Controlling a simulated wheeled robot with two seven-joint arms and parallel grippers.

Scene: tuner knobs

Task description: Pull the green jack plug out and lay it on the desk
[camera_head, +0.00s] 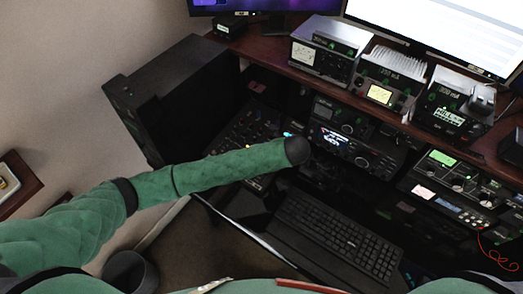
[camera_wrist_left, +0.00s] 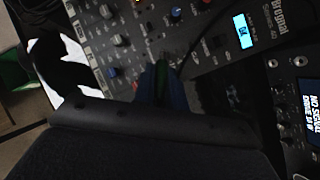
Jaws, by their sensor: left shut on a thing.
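My left arm reaches in from the left in the head view, and its dark wrist end (camera_head: 297,152) hangs over the radio gear behind the keyboard. The gripper beneath it is too dark to make out there. In the left wrist view my left gripper (camera_wrist_left: 162,84) is shut on the green jack plug (camera_wrist_left: 162,75), a narrow green strip between dark blue fingers. The fingers are at the edge of a grey mixer panel (camera_wrist_left: 120,40) with knobs. The plug's tip is hidden, so I cannot tell whether it sits in a socket. My right gripper is not in view.
A black keyboard (camera_head: 335,238) lies on the desk in front of the gear. Several radio units with lit displays stand to the right, including a tuner (camera_head: 350,145). A black cable (camera_wrist_left: 199,38) runs close to the fingers. A red coiled cord (camera_head: 497,257) hangs at far right.

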